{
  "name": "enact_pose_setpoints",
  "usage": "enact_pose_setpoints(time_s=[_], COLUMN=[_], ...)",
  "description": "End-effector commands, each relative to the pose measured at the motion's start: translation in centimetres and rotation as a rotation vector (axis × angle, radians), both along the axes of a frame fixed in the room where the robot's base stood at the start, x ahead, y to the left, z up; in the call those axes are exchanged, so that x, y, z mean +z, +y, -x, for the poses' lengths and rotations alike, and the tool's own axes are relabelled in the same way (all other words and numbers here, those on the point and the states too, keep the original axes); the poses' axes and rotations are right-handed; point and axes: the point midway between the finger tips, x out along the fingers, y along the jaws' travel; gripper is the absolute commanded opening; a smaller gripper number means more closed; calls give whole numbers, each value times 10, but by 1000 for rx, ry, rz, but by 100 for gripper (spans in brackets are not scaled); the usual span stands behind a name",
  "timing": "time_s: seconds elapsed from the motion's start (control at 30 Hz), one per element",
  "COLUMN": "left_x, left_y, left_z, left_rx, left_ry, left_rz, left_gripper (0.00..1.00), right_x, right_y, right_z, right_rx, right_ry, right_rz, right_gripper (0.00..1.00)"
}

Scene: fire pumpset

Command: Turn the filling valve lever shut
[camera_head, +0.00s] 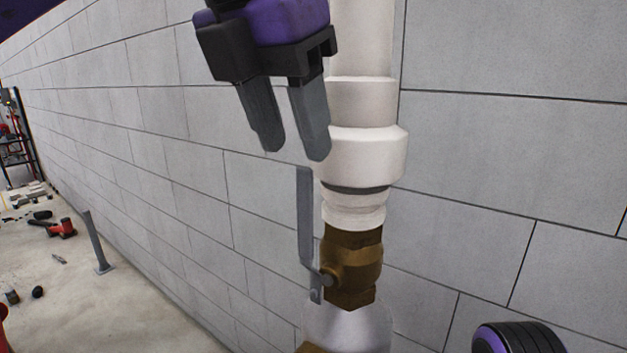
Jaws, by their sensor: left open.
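The filling valve is a brass body (352,266) on a vertical white pipe (362,155) in front of the block wall. Its grey flat lever (305,215) stands upright, parallel to the pipe, on the left side of the valve. My left gripper (293,152) hangs in from the top with its two grey fingers pointing down, open and empty. Its fingertips appear just above the lever's top end in the picture; I cannot tell the depth gap. My right gripper is not in view; only a black and purple part of my body (518,338) shows at the bottom right.
The grey block wall (500,160) runs behind the pipe and away to the left. A grey post (96,242) stands on the floor at the left. A red tool (62,228) and small dark items lie on the floor beyond. Space left of the lever looks clear.

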Motion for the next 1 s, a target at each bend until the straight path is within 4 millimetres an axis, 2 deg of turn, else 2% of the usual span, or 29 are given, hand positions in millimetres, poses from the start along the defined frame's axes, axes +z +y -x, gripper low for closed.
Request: enact_pose_setpoints(time_s=[0.13, 0.27, 0.5, 0.6, 0.73, 0.93, 0.97, 1.0], left_x=[-3, -27, -76, -89, -96, -95, -95, -95], left_y=[0, -6, -19, -21, -23, -22, -22, -22], left_z=[10, 11, -16, -23, -27, -27, -27, -27], left_rx=[-14, -16, -16, -15, -14, -11, -11, -11], left_ry=[7, 1, 9, 12, 12, 11, 10, 10], left_rz=[16, 14, 14, 13, 15, 15, 15, 15], left_gripper=[46, 46, 46, 46, 46, 46, 42, 29], right_x=[-4, -13, -20, -20, -21, -21, -20, -20], right_y=[0, 0, 0, 0, 0, 0, 0, 0], right_z=[1, 1, 2, 1, 1, 1, 1, 1], right_rx=[0, 0, 0, -1, 0, 0, -1, 0], right_ry=[1, 2, 3, 2, 2, 1, 2, 2], right_rz=[0, 0, -1, 0, 0, 0, 0, 0], right_gripper=[43, 43, 43, 43, 43, 43, 43, 43])
